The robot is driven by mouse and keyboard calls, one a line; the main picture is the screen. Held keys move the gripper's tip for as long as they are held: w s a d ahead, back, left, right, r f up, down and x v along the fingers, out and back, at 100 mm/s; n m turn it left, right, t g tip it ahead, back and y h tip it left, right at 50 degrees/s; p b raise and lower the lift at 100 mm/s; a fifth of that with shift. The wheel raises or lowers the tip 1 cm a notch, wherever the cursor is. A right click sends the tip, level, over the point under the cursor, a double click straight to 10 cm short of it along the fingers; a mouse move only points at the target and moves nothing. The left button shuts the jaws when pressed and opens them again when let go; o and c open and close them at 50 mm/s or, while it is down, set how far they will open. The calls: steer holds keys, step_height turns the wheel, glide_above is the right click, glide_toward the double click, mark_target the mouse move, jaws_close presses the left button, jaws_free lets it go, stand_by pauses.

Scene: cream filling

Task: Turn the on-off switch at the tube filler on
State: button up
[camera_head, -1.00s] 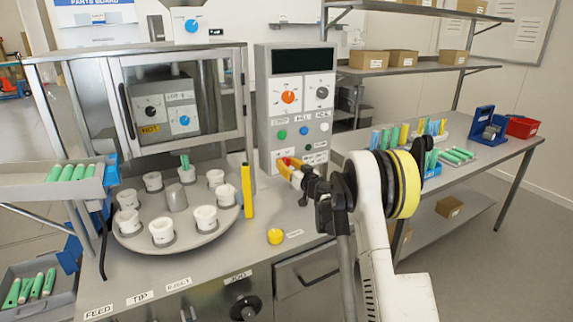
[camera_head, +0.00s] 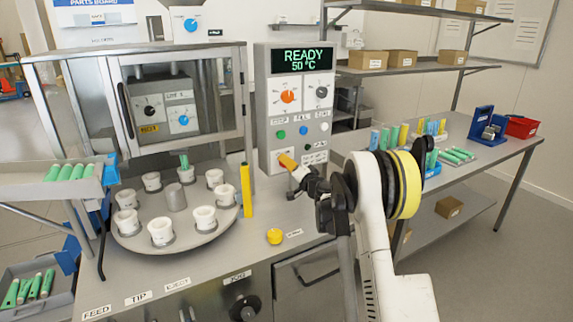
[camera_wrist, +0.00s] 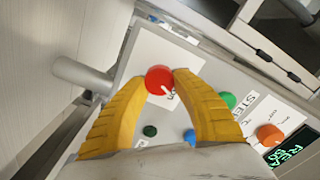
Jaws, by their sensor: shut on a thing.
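The tube filler's tall grey control panel (camera_head: 262,112) stands at the back middle of the bench. Its display (camera_head: 303,60) is lit and reads "READY 50 °C". The on-off switch is a red round knob (camera_wrist: 158,80) with a white mark on a white plate, near the panel's lower end. My gripper (camera_head: 286,162) reaches the panel's lower left. In the wrist view its two yellow fingers are closed on the red knob, one on each side. In the head view the gripper hides most of the knob.
Green (camera_wrist: 228,100) and blue (camera_wrist: 190,137) buttons and an orange dial (camera_wrist: 269,135) sit near the fingers. A turntable (camera_head: 130,238) with white cups and a yellow upright bar (camera_head: 247,190) are to the left.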

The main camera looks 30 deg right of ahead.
steer(key=shift+m, duration=0.6)
steer(key=o, duration=1.2)
steer(key=shift+s, duration=0.1)
steer(key=s, duration=1.1)
steer(key=shift+s+d, duration=0.2)
steer(key=shift+s, duration=0.2)
